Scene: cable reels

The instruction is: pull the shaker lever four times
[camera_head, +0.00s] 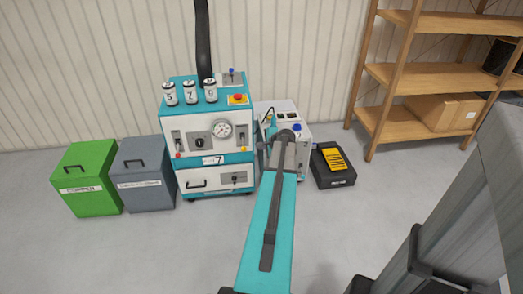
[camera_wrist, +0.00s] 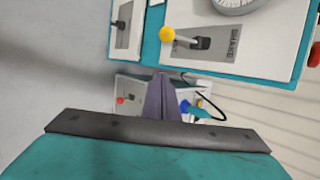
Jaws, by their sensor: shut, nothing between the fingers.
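In the head view my arm's end is just right of the machine, with the fingertips hard to make out.
A smaller white machine (camera_head: 302,135) stands behind my arm's end. A black case with a yellow top (camera_head: 334,160) lies to its right. A green bin (camera_head: 88,178) and a grey bin (camera_head: 142,175) stand left. A wooden shelf (camera_head: 405,75) is at right. Floor in front is clear.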

